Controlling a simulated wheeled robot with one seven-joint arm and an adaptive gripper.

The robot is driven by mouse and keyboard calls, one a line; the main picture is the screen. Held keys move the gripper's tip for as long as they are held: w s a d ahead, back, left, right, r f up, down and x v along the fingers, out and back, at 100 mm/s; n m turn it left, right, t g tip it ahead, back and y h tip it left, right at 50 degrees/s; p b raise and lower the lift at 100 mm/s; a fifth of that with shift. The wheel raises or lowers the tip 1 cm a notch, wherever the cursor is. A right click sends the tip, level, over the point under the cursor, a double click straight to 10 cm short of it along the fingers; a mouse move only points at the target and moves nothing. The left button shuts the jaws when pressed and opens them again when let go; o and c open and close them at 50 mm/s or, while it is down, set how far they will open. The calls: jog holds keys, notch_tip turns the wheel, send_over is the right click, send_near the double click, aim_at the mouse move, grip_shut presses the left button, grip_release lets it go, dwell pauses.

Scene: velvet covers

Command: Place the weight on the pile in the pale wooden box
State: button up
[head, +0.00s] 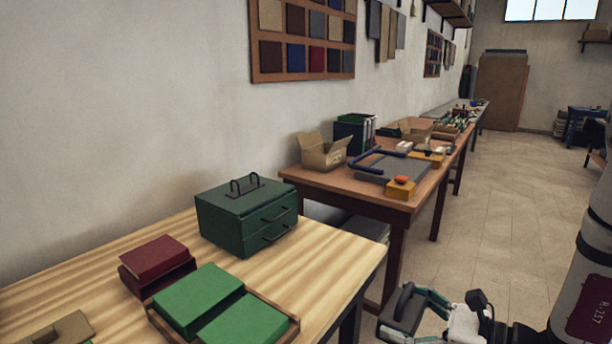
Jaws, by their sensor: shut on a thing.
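My gripper (402,312) is at the bottom right, over the floor beside the near table's right edge. It is shut on a dark thing at its fingertips; I cannot tell clearly whether this is the weight. An open brown wooden tray (294,327) holds two green covers (199,291) on the near table, cut off at the bottom edge. Left of it, a small dark red box (140,287) holds red covers (154,256). A tan piece (70,330) shows at the bottom left. No box is clearly the pale wooden one.
A dark green drawer chest (243,215) stands at the back of the pale striped table (330,267). A second table (345,186) carries a cardboard box (322,153), a grey board (392,169) and an orange-topped block (400,188). Open floor (500,200) lies to the right.

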aim_at(413, 284)
jog(key=shift+w+a+r, duration=0.25)
jog(key=shift+r, duration=0.1)
jog(key=r+t+p, duration=0.1)
jog(key=p, duration=0.1)
jog(key=w+r+m+h+p, duration=0.1)
jog(key=p, duration=0.1)
jog(key=w+r+m+t+p, duration=0.1)
jog(key=p, duration=0.1)
jog(key=shift+w+d+t+h+p, duration=0.1)
jog(key=shift+d+t+h+p, duration=0.2)
jog(key=shift+h+p, duration=0.1)
jog(key=p, duration=0.1)
jog(key=r+m+t+h+p, duration=0.1)
jog(key=p, duration=0.1)
jog(key=m+h+p, duration=0.1)
jog(key=shift+w+d+r+t, duration=0.15)
jog(key=shift+w+d+t, duration=0.15)
jog(key=shift+d+r+m+h+p, duration=0.15)
jog(key=shift+m+h+p, duration=0.35)
jog(key=shift+p, duration=0.7)
jog(key=shift+d+t, duration=0.1)
jog(key=shift+t, duration=0.2)
jog(key=shift+w, duration=0.1)
